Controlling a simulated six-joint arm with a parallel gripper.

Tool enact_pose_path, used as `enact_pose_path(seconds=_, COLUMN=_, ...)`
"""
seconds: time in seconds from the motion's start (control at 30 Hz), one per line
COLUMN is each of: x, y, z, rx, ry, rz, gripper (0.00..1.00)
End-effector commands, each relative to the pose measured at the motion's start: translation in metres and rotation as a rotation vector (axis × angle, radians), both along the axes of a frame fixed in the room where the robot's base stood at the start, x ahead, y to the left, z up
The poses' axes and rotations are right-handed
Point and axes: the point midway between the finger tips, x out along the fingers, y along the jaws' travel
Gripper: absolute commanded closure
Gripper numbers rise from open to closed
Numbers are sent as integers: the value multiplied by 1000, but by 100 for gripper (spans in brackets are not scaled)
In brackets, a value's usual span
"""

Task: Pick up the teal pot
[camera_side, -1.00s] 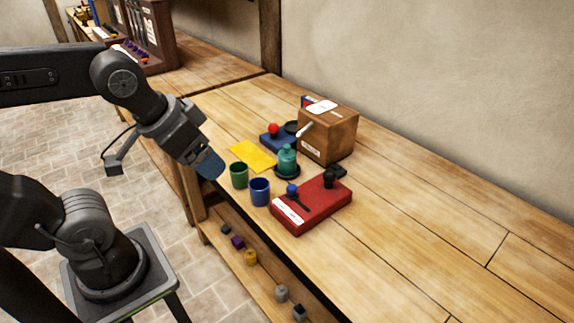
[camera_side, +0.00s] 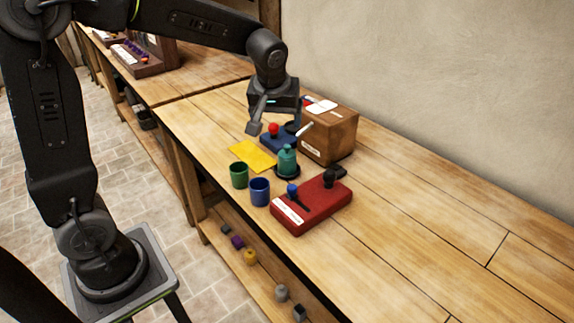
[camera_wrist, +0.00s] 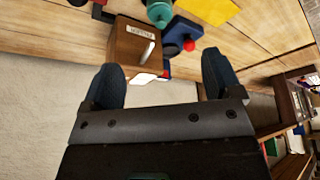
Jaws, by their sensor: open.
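The teal pot (camera_side: 287,161) stands upright on a small dark saucer (camera_side: 288,172) on the wooden bench, between the yellow sheet and the brown box. In the wrist view the teal pot (camera_wrist: 159,12) is cut by the top edge, beyond my fingertips. My gripper (camera_wrist: 164,72) is open, its two blue-padded fingers wide apart with nothing held between them.
The brown box (camera_side: 330,138) with a white lever stands right behind the pot. A red lever block (camera_side: 313,206), green cup (camera_side: 239,175), blue cup (camera_side: 260,192), yellow sheet (camera_side: 251,155) and blue block with red ball (camera_side: 276,142) surround it. The bench's right side is clear.

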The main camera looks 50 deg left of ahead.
Motion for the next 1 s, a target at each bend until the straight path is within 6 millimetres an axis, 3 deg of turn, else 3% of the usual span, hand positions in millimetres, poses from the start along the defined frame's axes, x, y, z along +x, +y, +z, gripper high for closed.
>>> enact_pose_path(seconds=0.1, x=32, y=13, z=-27, rx=4, ry=8, rz=110, gripper=16)
enact_pose_path(seconds=0.23, x=51, y=22, z=-44, rx=9, ry=3, rz=184, gripper=16)
enact_pose_path(seconds=0.47, x=61, y=30, z=-66, rx=11, ry=1, rz=214, gripper=16)
enact_pose_path(seconds=0.8, x=73, y=48, z=-121, rx=10, ry=2, rz=213, gripper=16)
enact_pose_path(seconds=1.0, x=76, y=52, z=-133, rx=10, ry=-1, rz=212, gripper=16)
